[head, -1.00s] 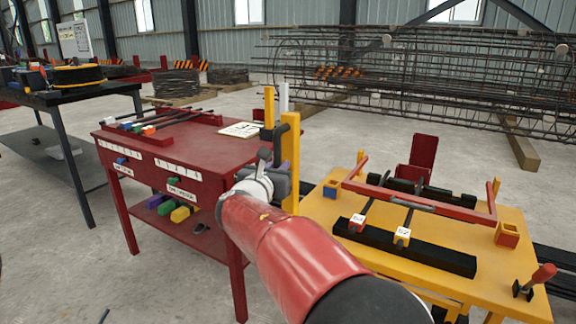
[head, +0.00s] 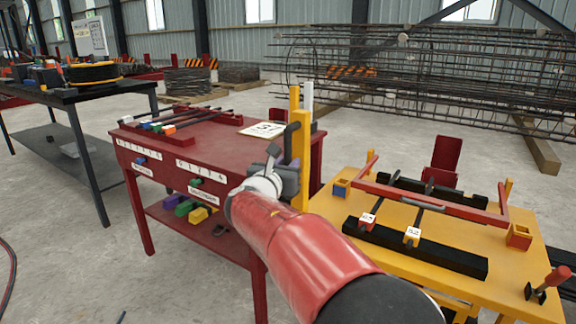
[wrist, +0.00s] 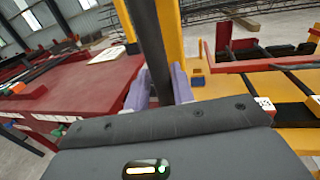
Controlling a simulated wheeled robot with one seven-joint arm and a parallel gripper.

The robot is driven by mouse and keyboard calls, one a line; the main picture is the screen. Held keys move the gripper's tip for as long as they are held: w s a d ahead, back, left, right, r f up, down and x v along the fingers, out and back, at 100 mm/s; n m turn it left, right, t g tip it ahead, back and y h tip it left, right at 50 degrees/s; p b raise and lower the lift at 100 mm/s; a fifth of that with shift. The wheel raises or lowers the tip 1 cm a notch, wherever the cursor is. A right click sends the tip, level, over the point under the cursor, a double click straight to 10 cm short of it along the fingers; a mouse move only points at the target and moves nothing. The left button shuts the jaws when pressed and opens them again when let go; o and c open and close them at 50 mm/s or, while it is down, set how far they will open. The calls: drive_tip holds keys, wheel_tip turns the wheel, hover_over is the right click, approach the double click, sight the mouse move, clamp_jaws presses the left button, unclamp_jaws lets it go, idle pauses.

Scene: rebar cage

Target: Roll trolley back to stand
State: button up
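The trolley is a yellow-topped bench (head: 465,242) at the right, with upright yellow posts (head: 301,140) at its left end. My gripper (head: 283,172) is at these posts. In the wrist view, the purple fingers of my gripper (wrist: 160,88) close on a dark upright handle bar (wrist: 150,40) beside a yellow post (wrist: 172,35). The trolley's wheels are out of sight. I cannot tell which thing is the stand.
A red table (head: 230,143) with rods and coloured blocks stands close left of the trolley. A dark table (head: 75,95) is farther left. A long rebar cage (head: 420,75) lies behind. A red-handled clamp (head: 555,278) is on the trolley's right end.

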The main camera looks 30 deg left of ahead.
drive_tip(key=o, duration=0.3)
drive_tip(key=shift+a, duration=0.15)
drive_tip(key=shift+s, duration=0.1)
drive_tip(key=s, duration=0.2)
drive_tip(key=s+b, duration=0.1)
drive_tip(key=s, duration=0.2)
drive_tip(key=s+d, duration=0.1)
drive_tip(key=s, duration=0.1)
drive_tip(key=shift+s, duration=0.35)
